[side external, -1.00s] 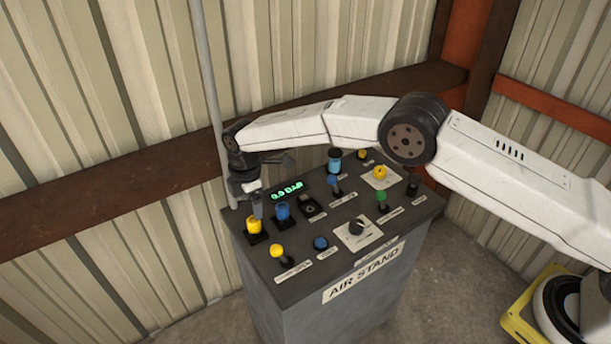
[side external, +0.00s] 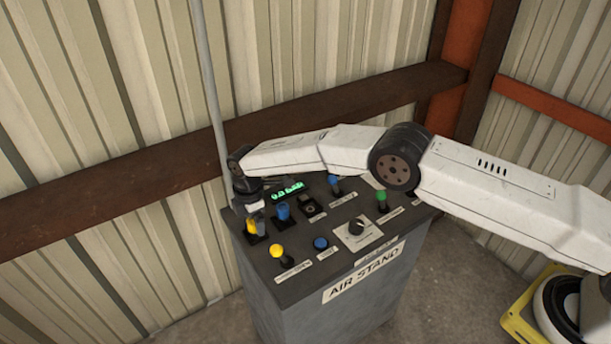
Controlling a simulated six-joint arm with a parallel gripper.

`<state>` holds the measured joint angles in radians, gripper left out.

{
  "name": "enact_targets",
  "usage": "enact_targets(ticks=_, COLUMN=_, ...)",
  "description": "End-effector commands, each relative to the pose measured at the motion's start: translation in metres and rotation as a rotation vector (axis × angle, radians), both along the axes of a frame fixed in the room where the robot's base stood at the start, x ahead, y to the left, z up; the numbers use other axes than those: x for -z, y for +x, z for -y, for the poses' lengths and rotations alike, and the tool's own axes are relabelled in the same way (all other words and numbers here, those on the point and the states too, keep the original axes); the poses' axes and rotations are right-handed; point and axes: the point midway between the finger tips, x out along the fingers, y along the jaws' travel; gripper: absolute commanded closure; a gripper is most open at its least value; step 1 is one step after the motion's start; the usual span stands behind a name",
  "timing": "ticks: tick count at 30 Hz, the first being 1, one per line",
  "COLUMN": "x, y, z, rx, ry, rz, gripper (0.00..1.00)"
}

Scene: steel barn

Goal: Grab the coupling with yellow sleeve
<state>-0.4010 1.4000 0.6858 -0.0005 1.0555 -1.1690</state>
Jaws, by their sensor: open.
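The coupling with the yellow sleeve (side external: 250,226) stands on the panel top near its left edge, on a dark base. My gripper (side external: 254,216) is down over it from above, and its fingers hide part of the sleeve. The gripper is open; I cannot tell whether a finger touches the sleeve. A coupling with a blue sleeve (side external: 283,211) stands just right of it, close to the fingers.
The panel stand (side external: 345,312) carries a yellow-knobbed lever (side external: 277,251), a blue button (side external: 320,243), a rotary knob (side external: 356,227), a green-knobbed lever (side external: 381,195) and a lit display (side external: 287,191). A grey pole (side external: 214,90) rises close behind my gripper.

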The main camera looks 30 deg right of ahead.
Motion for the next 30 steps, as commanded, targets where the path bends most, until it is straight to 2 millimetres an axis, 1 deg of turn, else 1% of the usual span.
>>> enact_targets(ticks=1, x=0.0049, y=-0.0003, z=0.0002, rx=0.000, ry=-0.001, rz=-0.001, gripper=0.08)
enact_targets(ticks=4, x=0.0094, y=-0.0001, z=0.0001, rx=0.001, ry=0.000, rz=0.001, gripper=0.08)
enact_targets(ticks=20, x=0.0106, y=-0.0001, z=0.0001, rx=0.001, ry=0.000, rz=0.001, gripper=0.08)
enact_targets(ticks=21, x=0.0106, y=-0.0001, z=0.0001, rx=0.001, ry=0.000, rz=0.001, gripper=0.14)
enact_targets(ticks=23, x=0.0105, y=-0.0001, z=0.0001, rx=0.001, ry=0.000, rz=0.001, gripper=0.33)
enact_targets(ticks=24, x=0.0106, y=-0.0002, z=0.0001, rx=0.001, ry=0.000, rz=0.001, gripper=0.46)
enact_targets(ticks=26, x=0.0105, y=-0.0002, z=0.0001, rx=0.001, ry=0.000, rz=0.001, gripper=0.65)
enact_targets(ticks=27, x=0.0105, y=-0.0002, z=0.0001, rx=0.001, ry=0.000, rz=0.001, gripper=0.78)
enact_targets(ticks=29, x=0.0105, y=-0.0002, z=0.0001, rx=0.001, ry=0.000, rz=0.001, gripper=0.97)
enact_targets(ticks=30, x=0.0105, y=-0.0002, z=0.0001, rx=0.001, ry=0.000, rz=0.001, gripper=1.00)
